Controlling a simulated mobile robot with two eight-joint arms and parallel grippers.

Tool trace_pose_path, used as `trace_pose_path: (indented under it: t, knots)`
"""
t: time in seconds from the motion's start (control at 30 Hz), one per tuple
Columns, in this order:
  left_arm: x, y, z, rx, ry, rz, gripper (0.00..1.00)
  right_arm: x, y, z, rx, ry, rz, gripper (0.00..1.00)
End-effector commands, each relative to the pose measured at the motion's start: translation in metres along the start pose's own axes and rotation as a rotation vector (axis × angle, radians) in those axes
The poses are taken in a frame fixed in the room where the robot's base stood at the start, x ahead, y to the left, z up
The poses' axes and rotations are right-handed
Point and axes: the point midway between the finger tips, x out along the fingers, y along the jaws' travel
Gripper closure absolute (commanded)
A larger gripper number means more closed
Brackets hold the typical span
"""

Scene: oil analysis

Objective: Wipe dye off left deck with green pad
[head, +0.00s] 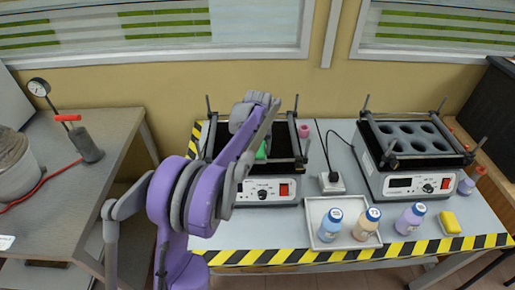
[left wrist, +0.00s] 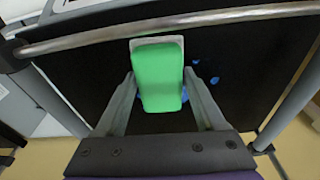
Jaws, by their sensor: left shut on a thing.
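The left device (head: 253,191) has a black deck (head: 285,143) with upright posts at its corners. My left gripper (head: 260,143) reaches over this deck and is shut on the green pad (head: 261,152). In the left wrist view the green pad (left wrist: 160,75) sits between the two fingers, with a pale grey part at its far end. Small blue dye spots (left wrist: 214,80) show on the black deck (left wrist: 245,60), right of the pad, and some blue shows at the pad's near edge. I cannot tell whether the pad touches the deck. My right gripper is not in view.
A metal bar (left wrist: 230,20) crosses the deck's far side. A second device (head: 410,180) with round wells stands to the right.

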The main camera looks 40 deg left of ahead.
Motion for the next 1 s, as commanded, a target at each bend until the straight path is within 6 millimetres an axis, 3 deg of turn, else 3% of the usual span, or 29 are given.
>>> trace_pose_path:
  t: [0.07,0.17,0.7,1.0]
  knots:
    - [-0.003,0.001,-0.001,0.001,0.001,0.001,0.81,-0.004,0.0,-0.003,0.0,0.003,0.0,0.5]
    - [-0.024,0.003,-0.003,0.002,0.002,0.001,0.81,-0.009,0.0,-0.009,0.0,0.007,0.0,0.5]
    - [-0.07,0.009,-0.011,0.008,0.002,0.002,0.81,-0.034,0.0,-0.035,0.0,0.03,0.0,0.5]
    - [-0.079,0.01,-0.012,0.01,0.001,0.001,0.81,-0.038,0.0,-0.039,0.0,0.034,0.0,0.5]
